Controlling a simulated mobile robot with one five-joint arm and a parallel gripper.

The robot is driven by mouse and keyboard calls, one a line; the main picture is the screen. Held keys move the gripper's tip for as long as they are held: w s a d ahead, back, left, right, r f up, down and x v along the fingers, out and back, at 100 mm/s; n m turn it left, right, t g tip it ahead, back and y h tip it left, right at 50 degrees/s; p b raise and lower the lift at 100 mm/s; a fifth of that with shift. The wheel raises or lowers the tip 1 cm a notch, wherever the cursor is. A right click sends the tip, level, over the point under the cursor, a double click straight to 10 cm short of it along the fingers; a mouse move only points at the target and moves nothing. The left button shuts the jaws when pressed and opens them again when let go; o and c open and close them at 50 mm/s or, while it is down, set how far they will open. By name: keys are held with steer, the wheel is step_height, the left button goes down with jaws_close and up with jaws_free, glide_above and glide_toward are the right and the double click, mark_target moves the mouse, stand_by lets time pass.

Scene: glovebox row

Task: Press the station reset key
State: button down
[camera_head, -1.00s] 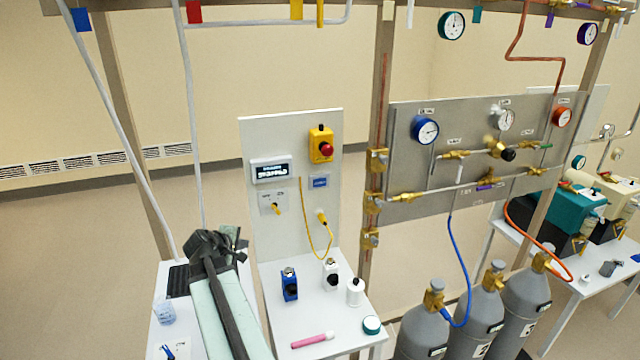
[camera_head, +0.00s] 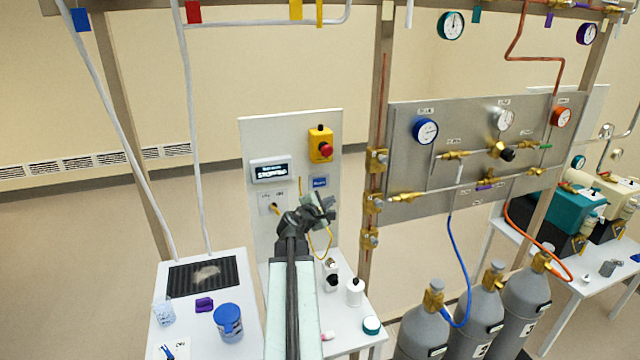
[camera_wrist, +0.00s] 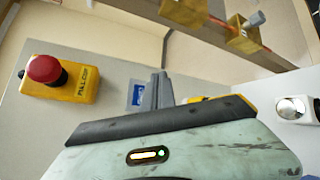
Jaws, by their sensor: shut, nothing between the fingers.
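A small blue plate (camera_head: 320,182) with white lettering is on the upright grey-white panel (camera_head: 258,135), below the yellow box. Its words are too small to read, so I cannot tell whether it is the reset key. It also shows in the wrist view (camera_wrist: 137,95), just left of my fingers. My gripper (camera_head: 326,203) is in front of the panel, a little below the blue plate. In the wrist view my gripper (camera_wrist: 161,88) has its grey fingers shut and empty. The gap to the panel is hard to judge.
A yellow box (camera_head: 321,144) with a red mushroom button (camera_wrist: 44,69) is above the blue plate. A display (camera_head: 271,170) and a yellow cable (camera_head: 320,242) are on the panel. White bottles (camera_head: 355,291) stand below. Pipes and brass valves (camera_head: 377,160) are to the right.

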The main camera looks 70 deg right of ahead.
mark_target(325, 184)
steer(key=w+d, duration=0.3)
steer(key=d, duration=0.1)
steer(key=w+d, duration=0.2)
steer(key=shift+w+d, duration=0.3)
steer(key=shift+d, duration=0.1)
stand_by(1.8)
steer(key=shift+w+d, duration=0.2)
steer(key=shift+d, duration=0.1)
steer(key=shift+w+d, duration=0.25)
steer(key=shift+d, duration=0.05)
stand_by(0.6)
stand_by(0.3)
steer(key=shift+s+a, duration=0.5)
steer(key=shift+a, duration=0.15)
